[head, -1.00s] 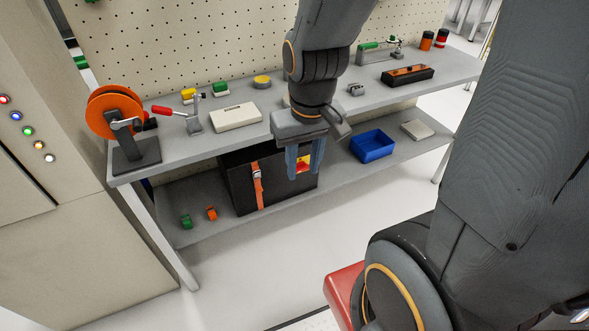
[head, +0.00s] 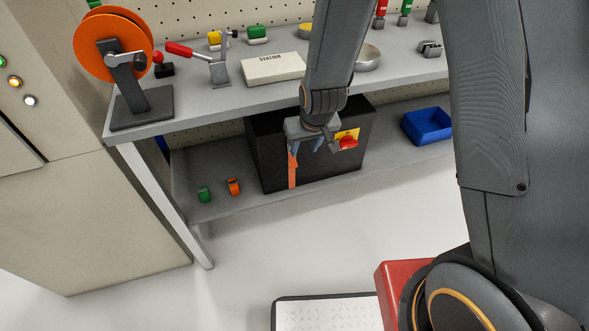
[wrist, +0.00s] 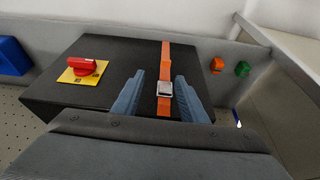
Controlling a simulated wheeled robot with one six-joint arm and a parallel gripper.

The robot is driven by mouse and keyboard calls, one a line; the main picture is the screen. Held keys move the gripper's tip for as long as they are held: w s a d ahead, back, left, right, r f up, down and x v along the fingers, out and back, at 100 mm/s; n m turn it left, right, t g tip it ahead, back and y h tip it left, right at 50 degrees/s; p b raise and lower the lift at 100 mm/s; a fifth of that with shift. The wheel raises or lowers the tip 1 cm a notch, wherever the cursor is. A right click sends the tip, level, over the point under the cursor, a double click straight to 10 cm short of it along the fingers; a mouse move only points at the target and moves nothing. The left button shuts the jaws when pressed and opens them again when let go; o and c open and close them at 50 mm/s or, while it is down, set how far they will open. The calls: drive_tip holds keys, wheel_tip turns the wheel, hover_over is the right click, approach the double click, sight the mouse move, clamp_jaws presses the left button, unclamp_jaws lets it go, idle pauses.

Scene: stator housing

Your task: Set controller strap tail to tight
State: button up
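The controller is a black box (head: 267,150) on the lower shelf. An orange strap (head: 292,172) runs down its front. In the wrist view the strap (wrist: 165,58) crosses the box and passes through a silver buckle (wrist: 165,89). My gripper (head: 306,152) is in front of the box at the strap and hides its upper part in the head view. In the wrist view the blue fingers of my gripper (wrist: 160,92) are apart, one on each side of the strap and buckle, with nothing seen held. Contact with the strap cannot be told.
A red knob on a yellow plate (wrist: 83,69) is on the box face. Green (head: 204,193) and orange (head: 233,186) small parts and a blue bin (head: 427,125) share the shelf. The bench top (head: 210,101) overhangs.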

drive_tip(key=b, duration=0.1)
approach(294, 164)
drive_tip(key=shift+x, duration=3.75)
drive_tip(key=shift+s, duration=0.1)
drive_tip(key=shift+c, duration=0.3)
clamp_jaws()
